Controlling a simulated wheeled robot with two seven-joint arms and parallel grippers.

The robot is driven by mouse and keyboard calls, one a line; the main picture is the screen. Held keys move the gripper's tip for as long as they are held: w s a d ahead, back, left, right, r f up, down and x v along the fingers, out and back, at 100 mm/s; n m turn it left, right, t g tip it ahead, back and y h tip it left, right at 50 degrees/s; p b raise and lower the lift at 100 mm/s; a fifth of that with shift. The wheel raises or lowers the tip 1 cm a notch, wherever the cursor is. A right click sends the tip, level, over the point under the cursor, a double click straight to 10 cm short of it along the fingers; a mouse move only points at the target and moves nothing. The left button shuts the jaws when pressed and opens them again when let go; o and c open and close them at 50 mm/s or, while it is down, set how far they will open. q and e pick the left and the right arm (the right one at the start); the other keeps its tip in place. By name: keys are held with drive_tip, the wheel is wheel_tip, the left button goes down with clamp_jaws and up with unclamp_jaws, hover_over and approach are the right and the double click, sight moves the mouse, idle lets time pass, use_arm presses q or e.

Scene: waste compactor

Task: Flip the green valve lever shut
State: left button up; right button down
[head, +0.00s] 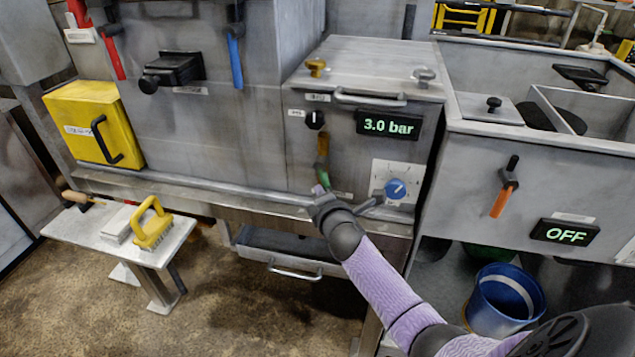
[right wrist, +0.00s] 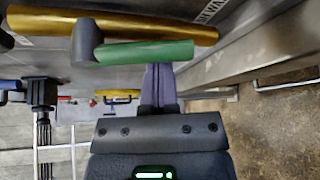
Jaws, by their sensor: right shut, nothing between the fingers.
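The green valve lever (head: 322,174) is on the front of the middle grey unit, on a brass pipe (head: 322,146), left of the blue dial. In the right wrist view, the green lever (right wrist: 145,52) extends from a dark hub (right wrist: 86,42), nearly parallel to the brass pipe (right wrist: 160,27). My right gripper (head: 319,192) is shut and empty, at the lever's lower end. In the right wrist view, its fingertips (right wrist: 158,70) are right by the lever's side; whether they touch is unclear. My left gripper is not in view.
A blue dial (head: 395,189) and a "3.0 bar" display (head: 389,125) are right of the lever. A drawer handle (head: 370,98) sticks out above. A ledge (head: 200,186) runs below. An orange lever (head: 502,200) is on the right unit. A small bench (head: 80,228) stands left.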

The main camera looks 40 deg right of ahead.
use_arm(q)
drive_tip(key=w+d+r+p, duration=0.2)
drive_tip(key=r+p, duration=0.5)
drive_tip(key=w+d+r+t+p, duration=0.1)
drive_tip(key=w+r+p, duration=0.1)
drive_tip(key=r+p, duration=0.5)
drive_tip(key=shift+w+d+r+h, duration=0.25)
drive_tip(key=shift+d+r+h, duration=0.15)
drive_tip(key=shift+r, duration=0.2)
use_arm(e)
drive_tip(key=s+d+r+n+g+h, duration=0.3)
drive_tip(key=r+n+g, duration=0.1)
drive_tip(key=n+g, duration=0.2)
drive_tip(key=shift+s+r+n, duration=0.25)
drive_tip(key=shift+r+n, duration=0.05)
drive_tip(key=shift+n, duration=0.6)
use_arm(q)
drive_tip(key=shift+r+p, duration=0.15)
drive_tip(key=shift+p, duration=0.15)
use_arm(e)
drive_tip(key=shift+d, duration=0.1)
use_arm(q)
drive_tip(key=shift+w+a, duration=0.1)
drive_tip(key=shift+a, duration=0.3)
use_arm(e)
drive_tip(key=shift+r, duration=0.1)
